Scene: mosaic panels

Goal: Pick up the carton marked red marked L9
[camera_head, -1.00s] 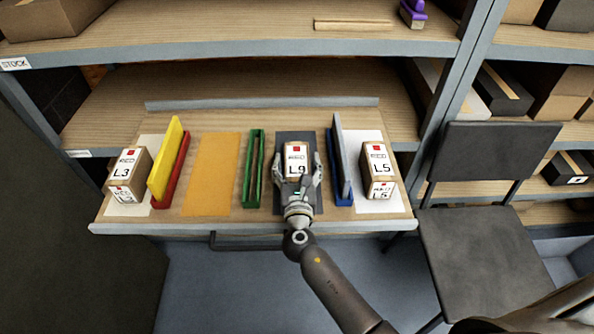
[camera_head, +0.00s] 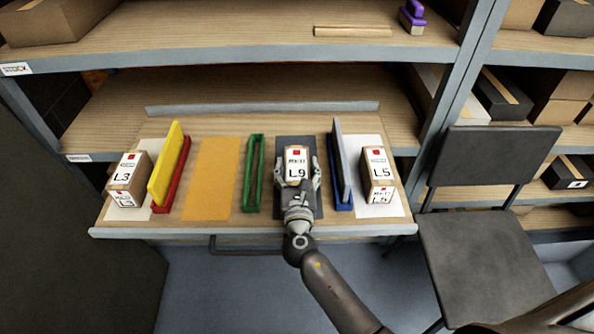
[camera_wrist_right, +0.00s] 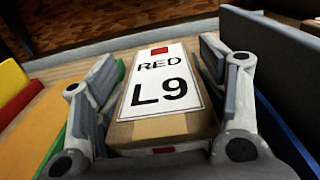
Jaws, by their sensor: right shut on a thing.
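The carton marked L9 (camera_head: 296,160) stands on a dark grey mat (camera_head: 281,205) on the pull-out board. It is brown with a white label and a red square. In the right wrist view the carton (camera_wrist_right: 165,90) reads RED and L9. My right gripper (camera_head: 299,178) has a finger on each side of the carton and is shut on it. I cannot tell whether the carton is off the mat. My left gripper is not in view.
A blue tray with a grey panel (camera_head: 341,160) stands close right, a green tray (camera_head: 254,172) close left. Cartons L5 (camera_head: 378,180) and L3 (camera_head: 128,180) stand at the sides. An orange mat (camera_head: 211,178) is bare. A shelf (camera_head: 250,50) overhangs behind.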

